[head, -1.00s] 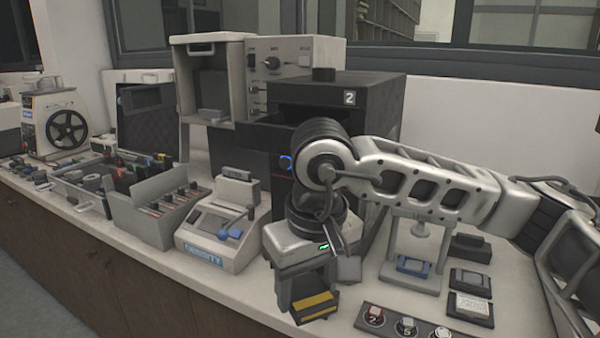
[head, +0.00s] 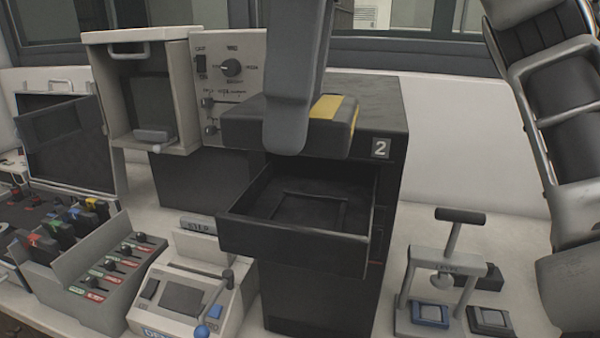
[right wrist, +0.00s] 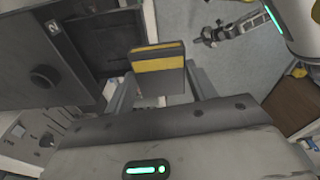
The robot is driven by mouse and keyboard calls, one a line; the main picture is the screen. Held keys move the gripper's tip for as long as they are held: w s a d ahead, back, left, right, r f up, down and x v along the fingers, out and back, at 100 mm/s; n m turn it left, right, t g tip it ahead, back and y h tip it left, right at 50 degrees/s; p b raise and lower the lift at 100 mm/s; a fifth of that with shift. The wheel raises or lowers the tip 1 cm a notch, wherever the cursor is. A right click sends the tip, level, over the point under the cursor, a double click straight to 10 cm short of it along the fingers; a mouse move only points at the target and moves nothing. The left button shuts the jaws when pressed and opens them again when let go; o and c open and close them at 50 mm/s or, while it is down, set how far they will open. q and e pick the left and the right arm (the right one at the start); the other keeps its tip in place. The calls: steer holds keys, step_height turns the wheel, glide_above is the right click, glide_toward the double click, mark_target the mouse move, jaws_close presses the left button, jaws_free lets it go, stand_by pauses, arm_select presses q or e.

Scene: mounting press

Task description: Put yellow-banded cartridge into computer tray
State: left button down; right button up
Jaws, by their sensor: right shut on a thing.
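The yellow-banded cartridge (head: 338,128) is a dark block with a yellow stripe, held up over the open computer tray. My right gripper (head: 295,120) is shut on it; a grey finger covers part of the cartridge in the head view. The right wrist view also shows the cartridge (right wrist: 158,67) between the two fingers (right wrist: 160,88). The computer tray (head: 290,247) is a black drawer pulled out of the black computer marked 2 (head: 385,200). Its floor shows empty, with a rectangular recess. The cartridge is apart from the tray, above its back part. My left gripper is not in view.
A grey rack of cartridges (head: 95,293) and a small beige device with a blue-knobbed lever (head: 185,295) stand at the left. A beige cabinet with an open front (head: 185,90) is behind. A small press (head: 448,265) stands at the right.

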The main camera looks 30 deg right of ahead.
steer(key=w+d+f, duration=0.1)
steer(key=w+f, duration=0.1)
steer(key=w+d+f+b, duration=0.1)
steer(key=w+d+f, duration=0.2)
steer(key=w+f, duration=0.1)
steer(key=shift+d+f, duration=0.2)
steer(key=shift+d, duration=0.2)
steer(key=shift+w+d+f, duration=0.2)
steer(key=shift+w+f, duration=0.1)
steer(key=shift+f, duration=0.05)
steer(key=shift+w+d+f+b, duration=0.15)
steer(key=shift+f+b, duration=0.15)
step_height(320, 180, down, 3)
steer(key=shift+w+d+f, duration=0.1)
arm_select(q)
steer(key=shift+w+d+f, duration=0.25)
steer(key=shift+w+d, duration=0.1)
